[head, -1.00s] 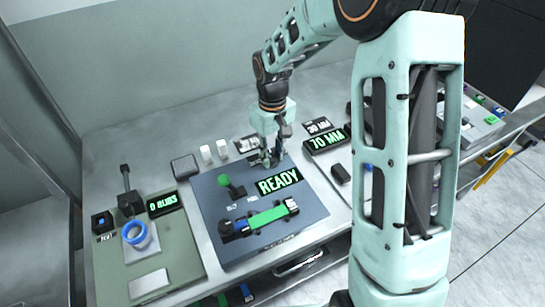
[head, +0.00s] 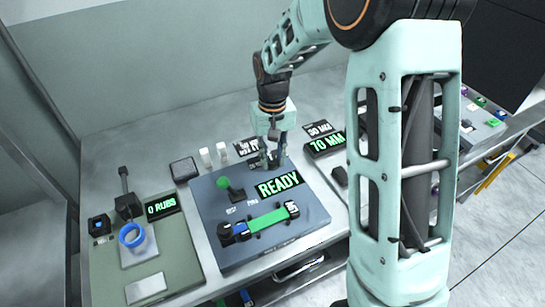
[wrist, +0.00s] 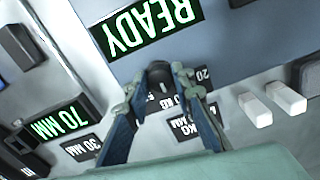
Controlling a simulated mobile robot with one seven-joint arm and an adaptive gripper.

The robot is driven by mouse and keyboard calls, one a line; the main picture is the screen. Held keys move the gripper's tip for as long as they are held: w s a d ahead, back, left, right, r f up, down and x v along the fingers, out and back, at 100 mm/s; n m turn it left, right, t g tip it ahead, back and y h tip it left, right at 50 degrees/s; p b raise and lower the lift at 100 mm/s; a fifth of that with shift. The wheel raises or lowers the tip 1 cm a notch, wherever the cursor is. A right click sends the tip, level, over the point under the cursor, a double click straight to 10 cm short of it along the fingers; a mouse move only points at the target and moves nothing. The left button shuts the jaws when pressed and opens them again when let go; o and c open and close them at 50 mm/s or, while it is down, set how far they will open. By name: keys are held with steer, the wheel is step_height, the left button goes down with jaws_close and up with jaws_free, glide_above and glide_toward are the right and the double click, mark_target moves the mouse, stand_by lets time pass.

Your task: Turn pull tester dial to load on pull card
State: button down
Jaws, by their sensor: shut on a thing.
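The pull tester (head: 312,212) is a blue-grey box with a green READY display (head: 279,184). A green webbing strip (head: 268,219) lies across its top between dark clamps, and a green-knobbed lever (head: 223,183) stands at its left. My gripper (head: 268,163) points down at the tester's back edge. In the wrist view, my gripper (wrist: 166,75) is shut on the dark dial (wrist: 160,77), a finger on each side. Scale marks around the dial, one reading 20, are partly covered by the fingers. The pull card (wrist: 191,127), with KG and MM lettering, lies just behind the tester, partly hidden.
A 70 MM display (head: 327,144) and a 30 MM card (head: 317,129) stand right of the tester. Two white blocks (head: 213,155) and a dark square pad (head: 184,169) are at the back left. A rub station with a 0 RUBS display (head: 162,207) and blue ring (head: 132,236) is left.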

mark_target(272, 160)
steer(key=c, duration=1.7)
jaws_free()
steer(key=shift+o, duration=0.2)
step_height(272, 160, up, 12)
